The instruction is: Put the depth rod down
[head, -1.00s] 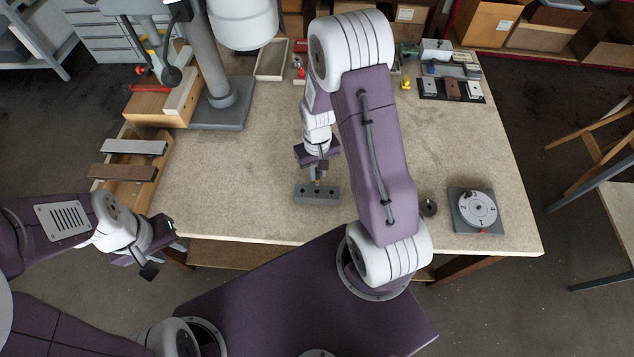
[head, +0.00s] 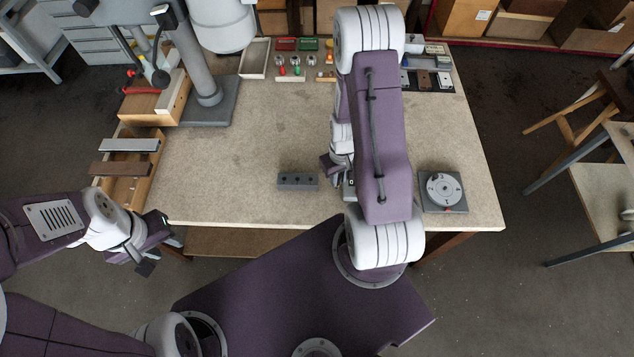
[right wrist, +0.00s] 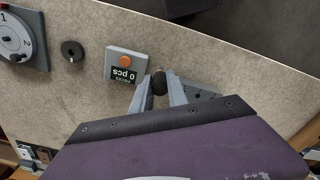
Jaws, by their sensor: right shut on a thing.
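My right gripper (right wrist: 160,92) is shut on the depth rod, whose dark rounded end (right wrist: 160,80) shows between the fingers in the right wrist view. The rest of the rod is hidden. In the head view my right arm covers most of this gripper, just right of the grey block with holes (head: 298,181). The block also shows partly behind the fingers in the right wrist view (right wrist: 203,94). My left gripper (head: 162,254) is open and empty, off the table's front left edge.
A grey counter box with an orange button (right wrist: 125,65) stands close beside the right gripper. A black round knob (right wrist: 72,51) and a numbered dial (head: 443,190) lie beyond it. A wooden rack (head: 125,168) is at the left. The table's middle (head: 240,140) is clear.

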